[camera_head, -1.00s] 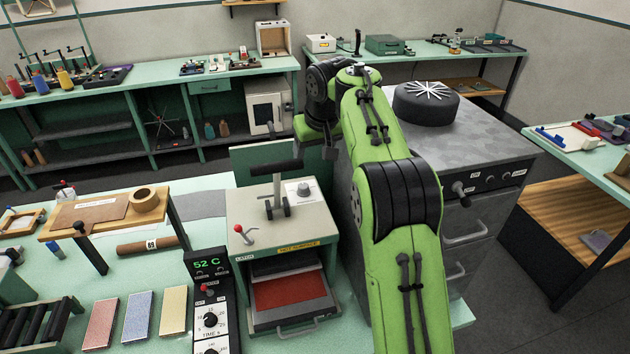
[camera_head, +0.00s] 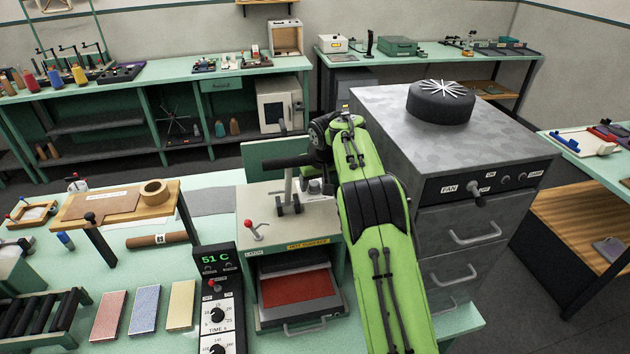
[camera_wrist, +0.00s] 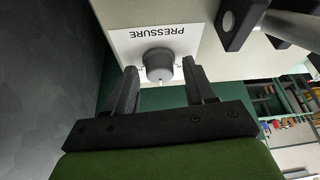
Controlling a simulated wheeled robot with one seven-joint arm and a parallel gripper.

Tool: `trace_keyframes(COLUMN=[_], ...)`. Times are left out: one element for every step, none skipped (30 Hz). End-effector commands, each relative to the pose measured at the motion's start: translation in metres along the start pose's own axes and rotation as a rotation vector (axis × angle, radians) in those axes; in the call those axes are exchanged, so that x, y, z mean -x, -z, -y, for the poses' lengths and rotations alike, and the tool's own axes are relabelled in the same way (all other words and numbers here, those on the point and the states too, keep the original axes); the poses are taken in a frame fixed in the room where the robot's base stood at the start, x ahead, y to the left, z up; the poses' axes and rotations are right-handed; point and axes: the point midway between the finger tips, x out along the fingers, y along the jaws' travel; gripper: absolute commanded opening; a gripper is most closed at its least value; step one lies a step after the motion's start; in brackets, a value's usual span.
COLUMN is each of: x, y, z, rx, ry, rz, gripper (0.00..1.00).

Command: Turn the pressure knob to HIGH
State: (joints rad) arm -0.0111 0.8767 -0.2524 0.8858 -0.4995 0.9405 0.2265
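The pressure knob (camera_wrist: 159,64) is a round dark grey dial on a white plate marked PRESSURE (camera_wrist: 165,36) in the wrist view. The lettering appears upside down there. In the head view the knob (camera_head: 315,186) sits on top of the heat press (camera_head: 290,224), partly hidden beside my arm. My gripper (camera_wrist: 160,76) is open, with one finger on each side of the knob's near part. I cannot tell whether the fingers touch it. A small pale mark shows on the knob's near edge.
The press's lever handle (camera_head: 288,160) stands just left of the knob, and its grey fork (camera_wrist: 241,18) is near the gripper in the wrist view. A red-knobbed lever (camera_head: 250,224) is at the press's left. A grey metal cabinet (camera_head: 400,112) stands close on the right.

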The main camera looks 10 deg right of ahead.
Motion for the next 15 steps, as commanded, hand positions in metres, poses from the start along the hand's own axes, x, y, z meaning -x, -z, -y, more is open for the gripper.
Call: trace_keyframes(x=[0.0001, 0.0001, 0.0002, 0.0002, 0.0002, 0.0002, 0.0003, 0.0003, 0.0003, 0.0003, 0.0004, 0.0005, 0.0006, 0.0007, 0.0009], y=[0.0, 0.0, -0.0001, -0.0001, -0.0001, -0.0001, -0.0001, -0.0001, -0.0001, -0.0001, 0.0, 0.0001, 0.0002, 0.0003, 0.0003], z=[0.0, 0.0, 0.0, 0.0, 0.0, 0.0001, 0.0001, 0.0, 0.0, 0.0002, 0.0005, 0.0012, 0.0014, 0.0017, 0.0019], rx=[0.0, 0.0, 0.0, 0.0, 0.0, 0.0, 0.0, 0.0, 0.0, -0.002, -0.01, -0.03, -0.05, -0.071, -0.094], ry=[0.0, 0.0, 0.0, 0.0, 0.0, 0.0, 0.0, 0.0, 0.0, -0.001, -0.004, -0.012, -0.02, -0.029, -0.038], rz=[0.0, 0.0, 0.0, 0.0, 0.0, 0.0, 0.0, 0.0, 0.0, 0.0, 0.001, 0.001, 0.001, 0.001, 0.001], gripper=[0.46, 0.41, 0.35, 0.3, 0.26, 0.2, 0.15, 0.11, 0.07, 0.07, 0.07, 0.07, 0.07, 0.07, 0.07])
